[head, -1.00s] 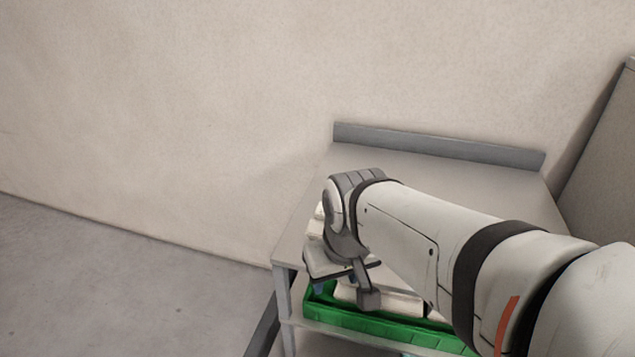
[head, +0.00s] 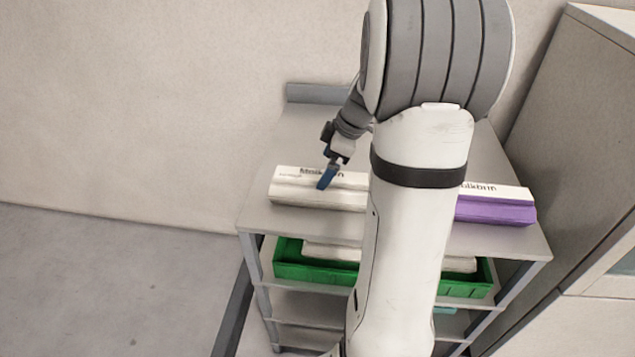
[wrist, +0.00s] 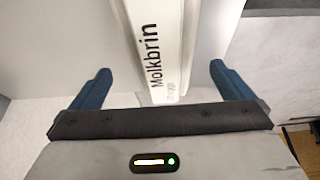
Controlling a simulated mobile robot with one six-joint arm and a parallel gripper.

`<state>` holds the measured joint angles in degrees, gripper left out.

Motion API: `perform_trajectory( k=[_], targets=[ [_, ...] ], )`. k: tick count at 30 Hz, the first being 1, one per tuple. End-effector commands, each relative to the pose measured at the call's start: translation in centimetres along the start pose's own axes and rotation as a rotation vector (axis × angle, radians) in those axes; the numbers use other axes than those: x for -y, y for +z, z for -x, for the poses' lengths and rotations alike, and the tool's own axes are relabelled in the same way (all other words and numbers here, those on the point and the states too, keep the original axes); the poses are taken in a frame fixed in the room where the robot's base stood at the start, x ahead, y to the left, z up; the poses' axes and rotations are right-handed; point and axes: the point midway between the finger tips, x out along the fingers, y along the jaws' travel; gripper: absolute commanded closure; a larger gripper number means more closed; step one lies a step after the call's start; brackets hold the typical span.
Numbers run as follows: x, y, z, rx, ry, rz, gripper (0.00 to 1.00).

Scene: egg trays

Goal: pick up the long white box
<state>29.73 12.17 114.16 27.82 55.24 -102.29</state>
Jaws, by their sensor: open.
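The long white box (head: 310,192), with dark "Molkbrin" lettering, lies on the top shelf of the grey rack, left of my arm in the head view. My arm hides its right end. My gripper (head: 327,178) is over the box, with a blue finger in front of it. In the wrist view the box (wrist: 160,45) runs up from between the two blue fingers of my gripper (wrist: 160,88). The fingers are wide apart, with clear space on both sides of the box. Whether they touch it I cannot tell.
A purple and white box (head: 495,208) lies right of my arm on the grey rack's top shelf (head: 262,217). A green crate (head: 310,272) with white boxes stands on the shelf below. A raised edge and wall are behind; a cabinet (head: 575,130) stands right.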

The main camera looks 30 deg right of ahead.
Motion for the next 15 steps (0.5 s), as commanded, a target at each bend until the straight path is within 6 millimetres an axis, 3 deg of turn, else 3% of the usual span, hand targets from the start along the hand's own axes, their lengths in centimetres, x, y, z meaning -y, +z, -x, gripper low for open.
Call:
perform_trajectory(
  k=[15],
  targets=[
    [0.0,0.5,-6.5,0.002,-0.003,-0.001,0.0]
  ],
)
